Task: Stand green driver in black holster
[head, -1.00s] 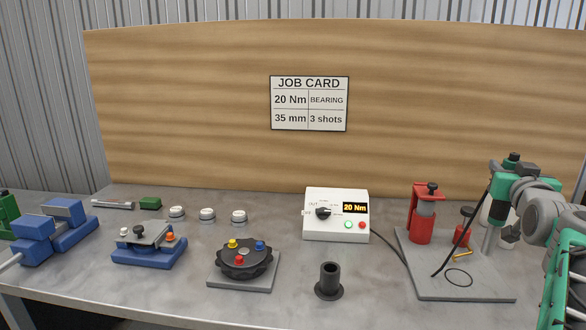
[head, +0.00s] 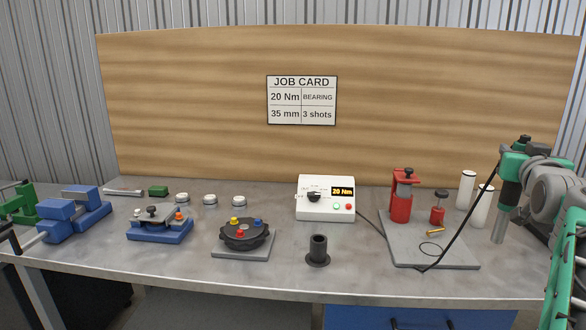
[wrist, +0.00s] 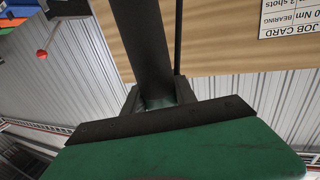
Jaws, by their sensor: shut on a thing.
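The green driver (head: 509,191) hangs upright at the right of the head view, with a green top, dark body and silver lower end. My gripper (head: 514,165) is shut on it near its top. In the wrist view the driver's dark body (wrist: 140,45) stands between the jaws of my gripper (wrist: 158,97). A black cable runs from the driver down to the grey plate. The black holster (head: 318,247), an upright open tube on a round flange, stands empty near the bench's front, well left of the driver.
A white control box (head: 325,199) reading 20 Nm stands behind the holster. A grey plate (head: 430,258) with red tools lies between holster and driver. White cylinders (head: 466,190) stand behind the driver. A black dial fixture (head: 244,235) is left of the holster. Bench around the holster is clear.

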